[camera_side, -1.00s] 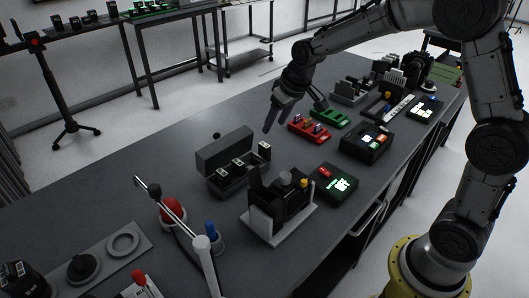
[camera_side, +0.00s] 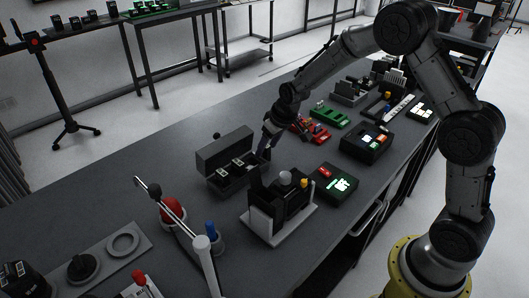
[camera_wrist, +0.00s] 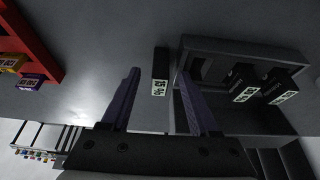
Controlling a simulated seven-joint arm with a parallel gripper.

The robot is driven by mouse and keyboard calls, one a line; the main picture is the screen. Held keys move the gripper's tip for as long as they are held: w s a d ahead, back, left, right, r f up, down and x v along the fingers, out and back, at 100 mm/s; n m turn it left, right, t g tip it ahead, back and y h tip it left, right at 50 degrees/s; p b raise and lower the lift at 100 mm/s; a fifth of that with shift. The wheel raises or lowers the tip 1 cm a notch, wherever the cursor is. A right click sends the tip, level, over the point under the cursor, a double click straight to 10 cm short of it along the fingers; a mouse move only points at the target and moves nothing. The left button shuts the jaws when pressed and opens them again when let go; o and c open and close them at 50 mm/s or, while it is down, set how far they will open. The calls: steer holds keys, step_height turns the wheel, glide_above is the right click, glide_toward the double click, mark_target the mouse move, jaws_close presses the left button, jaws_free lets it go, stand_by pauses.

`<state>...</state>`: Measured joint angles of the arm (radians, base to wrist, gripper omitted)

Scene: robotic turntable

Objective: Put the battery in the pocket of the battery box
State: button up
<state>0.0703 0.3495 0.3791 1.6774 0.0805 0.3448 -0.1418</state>
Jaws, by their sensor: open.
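The loose battery (camera_wrist: 160,70), black with a pale label, stands on the bench just outside the battery box. In the wrist view it lies between my gripper's (camera_wrist: 158,76) two purple fingertips, with gaps on both sides. The battery box (camera_side: 225,154) is a dark grey case with its lid raised. In the wrist view the box (camera_wrist: 240,46) is at the right, with two labelled batteries (camera_wrist: 242,86) in it and a dark, empty-looking pocket (camera_wrist: 200,68) at its left end. In the side view my gripper (camera_side: 264,153) is low at the box's right end and hides the loose battery.
A red holder (camera_side: 309,130) with small blocks is behind my gripper; it shows at the left in the wrist view (camera_wrist: 38,45). A black device on a white base (camera_side: 280,205) and a lit box (camera_side: 335,184) stand in front. Bench left of the box is bare.

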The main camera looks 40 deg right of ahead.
steer(key=shift+c, duration=0.2)
jaws_close()
steer(key=shift+r, duration=0.1)
